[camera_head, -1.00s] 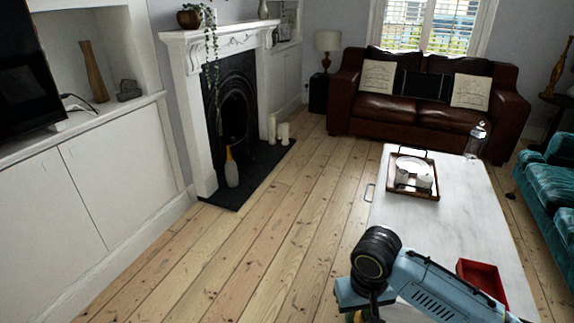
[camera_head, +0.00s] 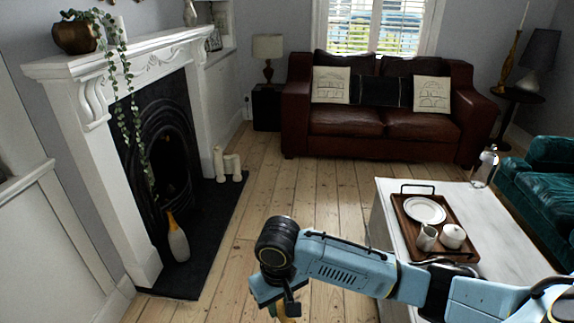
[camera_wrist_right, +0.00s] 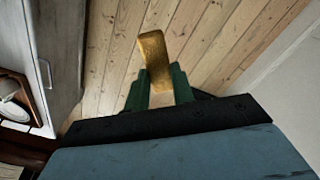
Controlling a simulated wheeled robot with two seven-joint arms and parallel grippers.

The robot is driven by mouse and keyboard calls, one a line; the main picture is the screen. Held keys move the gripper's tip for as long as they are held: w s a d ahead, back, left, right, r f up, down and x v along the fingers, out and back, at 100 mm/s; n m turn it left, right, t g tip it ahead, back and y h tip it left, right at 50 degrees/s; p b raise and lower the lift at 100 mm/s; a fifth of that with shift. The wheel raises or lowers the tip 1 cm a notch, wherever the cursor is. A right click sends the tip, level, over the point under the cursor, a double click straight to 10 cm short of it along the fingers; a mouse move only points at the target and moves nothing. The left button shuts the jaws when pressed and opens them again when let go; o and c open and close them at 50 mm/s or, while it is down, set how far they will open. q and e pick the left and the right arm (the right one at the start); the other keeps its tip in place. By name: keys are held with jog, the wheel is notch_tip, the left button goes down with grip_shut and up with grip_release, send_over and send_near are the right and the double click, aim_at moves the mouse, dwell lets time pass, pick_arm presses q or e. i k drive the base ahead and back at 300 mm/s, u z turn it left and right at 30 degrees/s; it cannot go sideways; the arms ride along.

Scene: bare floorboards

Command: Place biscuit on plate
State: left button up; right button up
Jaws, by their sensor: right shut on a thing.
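My right gripper (camera_wrist_right: 160,84) is shut on a golden-brown biscuit (camera_wrist_right: 153,52), which sticks out beyond the green fingers in the right wrist view. Bare floorboards show beneath it. In the head view my right arm reaches in from the right, and the gripper end (camera_head: 284,308) is at the bottom edge, mostly hidden by the wrist. The white plate (camera_head: 425,210) lies on a wooden tray (camera_head: 443,259), up and to the right of the gripper and well apart from it. Part of the plate also shows in the right wrist view (camera_wrist_right: 8,86). My left gripper is not in view.
The tray stands on a white table (camera_head: 497,222) with a cup (camera_head: 426,238), a lidded pot (camera_head: 452,236) and a glass jar (camera_head: 484,168). A fireplace (camera_head: 155,150) is at left, a brown sofa (camera_head: 385,122) behind. The floor between is clear.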

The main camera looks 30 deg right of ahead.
aim_at(423, 212)
jog(key=z, duration=0.4)
jog(key=i, duration=1.85)
jog(key=z, duration=1.55)
jog(key=i, duration=1.1)
jog(key=z, duration=0.65)
